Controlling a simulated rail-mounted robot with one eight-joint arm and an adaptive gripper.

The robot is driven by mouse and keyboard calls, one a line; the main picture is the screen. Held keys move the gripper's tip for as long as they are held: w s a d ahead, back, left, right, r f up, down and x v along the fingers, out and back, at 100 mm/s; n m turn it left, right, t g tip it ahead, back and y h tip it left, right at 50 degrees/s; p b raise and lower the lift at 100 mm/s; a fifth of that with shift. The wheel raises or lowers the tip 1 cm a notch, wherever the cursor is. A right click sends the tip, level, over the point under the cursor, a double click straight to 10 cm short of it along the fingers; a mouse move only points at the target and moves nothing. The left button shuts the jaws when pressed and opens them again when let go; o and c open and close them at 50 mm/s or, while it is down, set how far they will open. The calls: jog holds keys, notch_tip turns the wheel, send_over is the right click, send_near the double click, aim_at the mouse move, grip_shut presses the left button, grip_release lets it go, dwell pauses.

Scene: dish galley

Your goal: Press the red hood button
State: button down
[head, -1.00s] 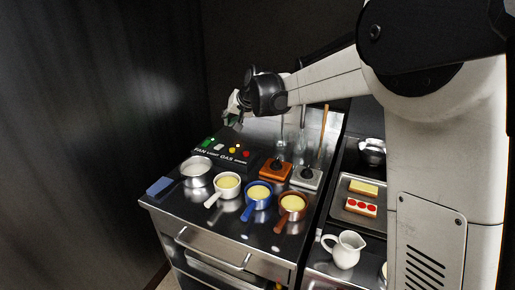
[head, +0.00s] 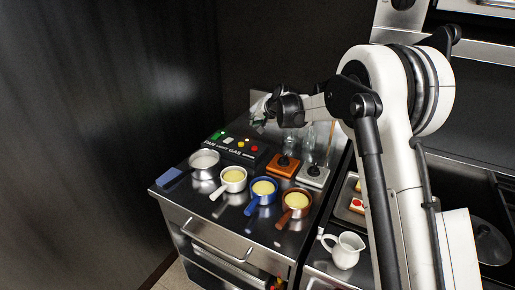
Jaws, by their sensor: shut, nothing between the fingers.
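A black control panel (head: 222,150) stands at the back left of the steel counter, lettered FAN, LIGHT, GAS and a last label too small to read. It carries a green button (head: 216,135), a white one (head: 229,140) and a yellow one (head: 240,144). A small red spot (head: 248,141) is behind the yellow one, and a red button (head: 254,149) is at the panel's right end. My gripper (head: 258,127) is shut and empty, fingers downward, above and behind the panel's right end. A gap shows between it and the red button; its depth is hard to judge.
A steel pot (head: 204,172) and white (head: 233,187), blue (head: 262,198) and brown (head: 296,211) pans stand in front of the panel. An orange-based item (head: 284,166) and a grey-based one (head: 312,176) stand to its right. A blue block (head: 169,177) lies front left.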

aim_at(255, 147)
notch_tip(255, 147, down, 8)
jog(key=b, duration=0.3)
jog(key=shift+r, duration=0.1)
jog(key=shift+f+b, duration=0.45)
jog(key=shift+b, duration=0.1)
jog(key=shift+f, duration=0.1)
dwell(1.2)
jog(key=shift+f+b, duration=0.35)
jog(key=shift+b, duration=0.2)
jog(key=shift+f+b, duration=0.4)
jog(key=shift+f, duration=0.05)
dwell(0.6)
jog(key=shift+r, duration=0.9)
